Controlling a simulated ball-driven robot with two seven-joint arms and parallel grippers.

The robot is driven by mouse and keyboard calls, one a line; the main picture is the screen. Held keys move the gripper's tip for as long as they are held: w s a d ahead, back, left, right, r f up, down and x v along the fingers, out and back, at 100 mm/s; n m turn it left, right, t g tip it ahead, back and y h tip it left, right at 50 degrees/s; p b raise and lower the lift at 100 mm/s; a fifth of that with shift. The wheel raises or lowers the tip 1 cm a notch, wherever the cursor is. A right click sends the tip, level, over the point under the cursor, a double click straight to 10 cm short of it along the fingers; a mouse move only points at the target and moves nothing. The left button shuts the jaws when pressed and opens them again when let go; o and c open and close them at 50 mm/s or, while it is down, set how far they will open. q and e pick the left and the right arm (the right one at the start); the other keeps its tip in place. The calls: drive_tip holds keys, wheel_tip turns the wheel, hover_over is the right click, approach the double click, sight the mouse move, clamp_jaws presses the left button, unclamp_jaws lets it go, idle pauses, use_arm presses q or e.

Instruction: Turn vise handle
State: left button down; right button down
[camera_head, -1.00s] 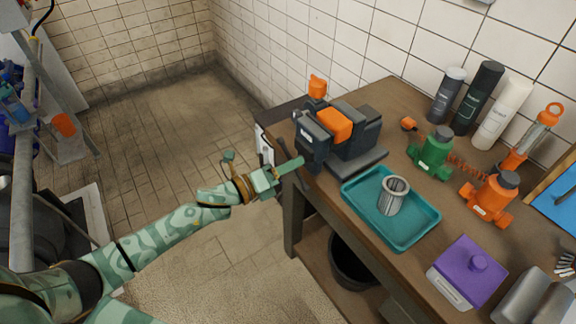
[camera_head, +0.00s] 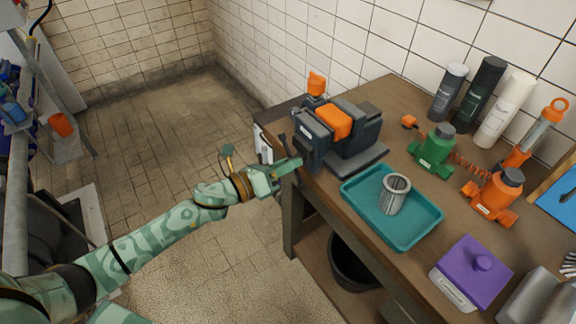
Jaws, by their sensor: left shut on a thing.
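The dark grey and orange vise (camera_head: 350,137) stands at the left end of the wooden workbench. Its dark handle (camera_head: 283,148) is at the vise's front, over the bench's left edge. My left gripper (camera_head: 284,170) is at the handle and shut on it. The fingers hide part of the handle, so its exact angle is hard to tell. My right gripper is not in view.
A teal tray (camera_head: 358,202) with a grey mesh cylinder (camera_head: 394,194) sits right of the vise. Green (camera_head: 436,150) and orange (camera_head: 492,196) tools and a purple-lidded box (camera_head: 474,268) lie farther right. A black bin (camera_head: 350,272) stands below. The floor left is open.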

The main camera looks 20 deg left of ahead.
use_arm(q)
drive_tip(key=m+b, duration=0.2)
drive_tip(key=m, duration=0.3)
drive_tip(key=shift+f+m, duration=0.1)
drive_tip(key=shift+m, duration=0.2)
drive_tip(key=shift+a, duration=0.1)
idle(0.8)
drive_tip(key=shift+f, duration=0.1)
